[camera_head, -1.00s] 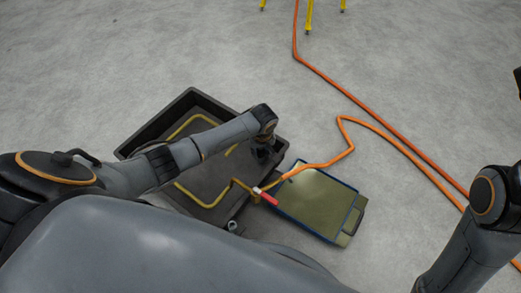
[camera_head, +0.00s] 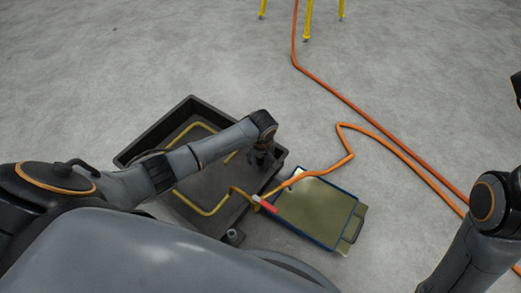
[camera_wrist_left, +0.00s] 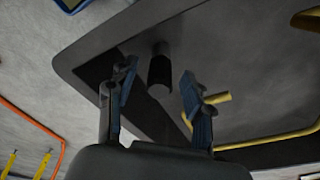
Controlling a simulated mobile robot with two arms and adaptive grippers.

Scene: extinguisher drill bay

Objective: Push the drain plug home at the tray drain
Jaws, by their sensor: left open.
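The dark tray (camera_head: 147,136) lies on the floor at the left of the head view. My left arm reaches across it, and my left gripper (camera_head: 260,158) points down near its right corner. The wrist view shows this gripper (camera_wrist_left: 155,95) open, its two blue-grey fingers apart. A dark cylinder with a grey end (camera_wrist_left: 160,68), which looks like the drain plug, shows between and beyond the fingers, near the tray wall (camera_wrist_left: 85,65). I see no contact with it. How deep it sits cannot be told. The head view shows my right arm at the right edge, without its gripper.
A yellow bar (camera_head: 192,206) runs around inside the tray. A blue-edged panel (camera_head: 315,210) lies right of it, with an orange hose (camera_head: 350,140) and a red piece (camera_head: 265,204) close by. Yellow stand legs (camera_head: 308,20) are at the back. The upper-left floor is clear.

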